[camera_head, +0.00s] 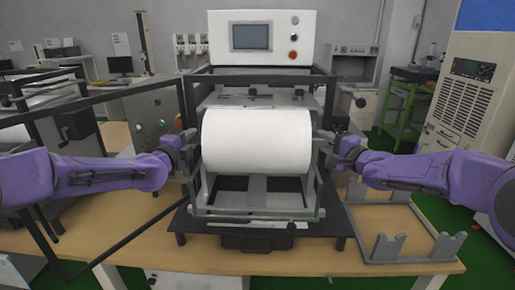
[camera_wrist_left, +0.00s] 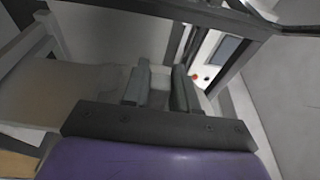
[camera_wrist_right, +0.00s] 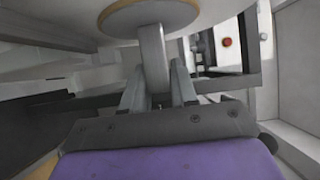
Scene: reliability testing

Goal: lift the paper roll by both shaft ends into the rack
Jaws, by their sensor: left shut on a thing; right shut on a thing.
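The white paper roll (camera_head: 256,140) lies level across the front of the machine, between my two grippers. My left gripper (camera_head: 190,145) is shut at the roll's left shaft end; in the left wrist view its fingers (camera_wrist_left: 160,90) show, but the shaft is hard to make out. My right gripper (camera_head: 333,148) is shut on the right shaft end. In the right wrist view the grey shaft (camera_wrist_right: 153,55) runs from the roll's brown-rimmed end (camera_wrist_right: 135,17) down between the fingers (camera_wrist_right: 158,92). A grey rack with notched posts (camera_head: 385,246) stands empty on the table at right.
The machine (camera_head: 262,213) has side arms under the roll and a white control panel (camera_head: 298,53) above. Its dark frame bars (camera_head: 330,95) stand close to both grippers. Another black-framed machine (camera_head: 50,105) is at left. The wooden table (camera_head: 350,262) has bare space around the rack.

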